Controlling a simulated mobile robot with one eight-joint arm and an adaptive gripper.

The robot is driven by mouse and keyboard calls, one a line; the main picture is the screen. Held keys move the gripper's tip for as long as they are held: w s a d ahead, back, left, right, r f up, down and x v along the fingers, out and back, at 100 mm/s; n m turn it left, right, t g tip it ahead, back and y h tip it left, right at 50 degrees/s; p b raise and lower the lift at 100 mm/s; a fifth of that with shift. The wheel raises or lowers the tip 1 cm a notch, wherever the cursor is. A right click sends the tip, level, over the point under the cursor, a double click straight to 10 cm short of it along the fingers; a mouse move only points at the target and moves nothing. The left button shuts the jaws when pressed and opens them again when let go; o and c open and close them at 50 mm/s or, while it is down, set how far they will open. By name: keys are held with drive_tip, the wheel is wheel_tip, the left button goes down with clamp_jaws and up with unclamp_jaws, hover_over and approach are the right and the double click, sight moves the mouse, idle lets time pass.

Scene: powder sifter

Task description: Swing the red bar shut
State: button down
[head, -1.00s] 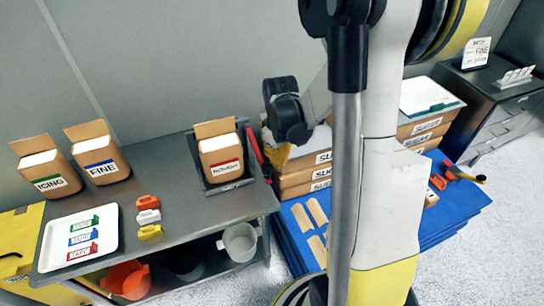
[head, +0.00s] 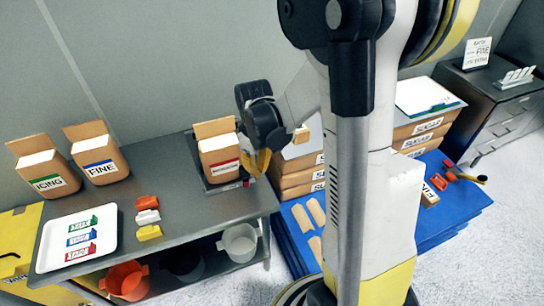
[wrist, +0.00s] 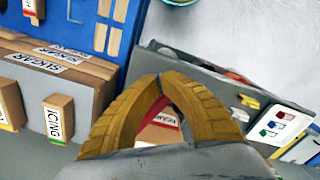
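The bag with the red-striped label (head: 218,152) sits in a dark holder (head: 222,185) at the right end of the grey bench. The red bar is at the holder's right side; only a small red piece (head: 246,175) shows beside my gripper, and its angle is unclear. My gripper (head: 262,163) is low at this right side, close to the bar. In the wrist view its yellow-brown fingers (wrist: 162,83) come together at the tips. Red and white surfaces of the bag (wrist: 166,120) show between them. Contact with the bar cannot be told.
The ICING bag (head: 46,175) and FINE bag (head: 100,160) stand at the bench's left, behind a white tray (head: 55,255) of cards. Several coloured clips (head: 148,217) lie mid-bench. Sugar boxes (head: 300,180) on a blue platform (head: 290,240) stand close to my gripper's right.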

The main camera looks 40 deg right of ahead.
drive_tip(key=shift+w+a+r, duration=0.1)
drive_tip(key=shift+w+a, duration=0.35)
drive_tip(key=shift+a, duration=0.35)
drive_tip(key=shift+w+a, duration=0.45)
drive_tip(key=shift+a, duration=0.3)
drive_tip(key=w+a+b, duration=0.1)
drive_tip(key=w+a, duration=0.4)
drive_tip(key=w, duration=0.4)
drive_tip(key=w+a+b, duration=0.1)
drive_tip(key=w+a, duration=0.5)
drive_tip(key=w, duration=0.2)
drive_tip(key=shift+w, duration=0.35)
idle(0.3)
drive_tip(key=w, duration=0.6)
drive_tip(key=shift+w+r, duration=0.15)
drive_tip(key=shift+w, duration=0.2)
drive_tip(key=shift+d, duration=0.1)
drive_tip(key=shift+r, duration=0.1)
